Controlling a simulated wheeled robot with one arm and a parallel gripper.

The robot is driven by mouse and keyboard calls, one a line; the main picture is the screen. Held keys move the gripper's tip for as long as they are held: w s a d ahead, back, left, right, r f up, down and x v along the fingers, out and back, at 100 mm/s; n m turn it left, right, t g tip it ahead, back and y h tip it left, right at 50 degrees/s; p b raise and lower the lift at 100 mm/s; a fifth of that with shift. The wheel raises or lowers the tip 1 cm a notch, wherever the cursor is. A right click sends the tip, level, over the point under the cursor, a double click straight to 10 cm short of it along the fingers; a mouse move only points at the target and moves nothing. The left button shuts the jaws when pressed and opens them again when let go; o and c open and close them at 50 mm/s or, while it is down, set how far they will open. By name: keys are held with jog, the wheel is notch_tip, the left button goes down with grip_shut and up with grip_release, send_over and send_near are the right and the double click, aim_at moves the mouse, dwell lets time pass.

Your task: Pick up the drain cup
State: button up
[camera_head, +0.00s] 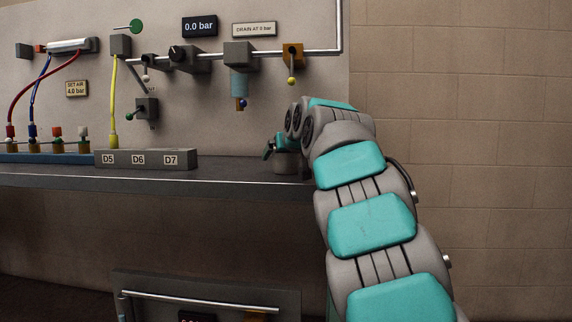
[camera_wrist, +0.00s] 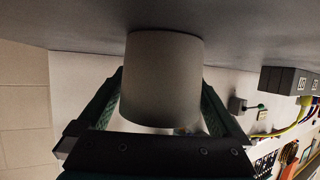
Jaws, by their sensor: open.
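The drain cup is a plain grey cylinder (camera_wrist: 160,65) that fills the middle of the wrist view, where the picture is upside down. It stands on the grey bench top and also shows in the head view (camera_head: 287,164), at the bench's right end, partly covered by my arm. My gripper (camera_wrist: 164,88) is open, with one green finger on each side of the cup. Whether the fingers touch it I cannot tell. In the head view my gripper (camera_head: 279,148) is mostly hidden behind my wrist. The inside of the cup is hidden.
A grey block marked D5, D6, D7 (camera_head: 145,159) stands on the bench to the left. Above the cup, a filter with a blue bowl (camera_head: 240,83) hangs from a pipe under a panel reading 0.0 bar (camera_head: 199,26). Hoses run at the far left. Bench between block and cup is clear.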

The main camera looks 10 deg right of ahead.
jog(key=shift+c, duration=0.4)
jog(key=c, duration=1)
jog(key=shift+r, duration=0.1)
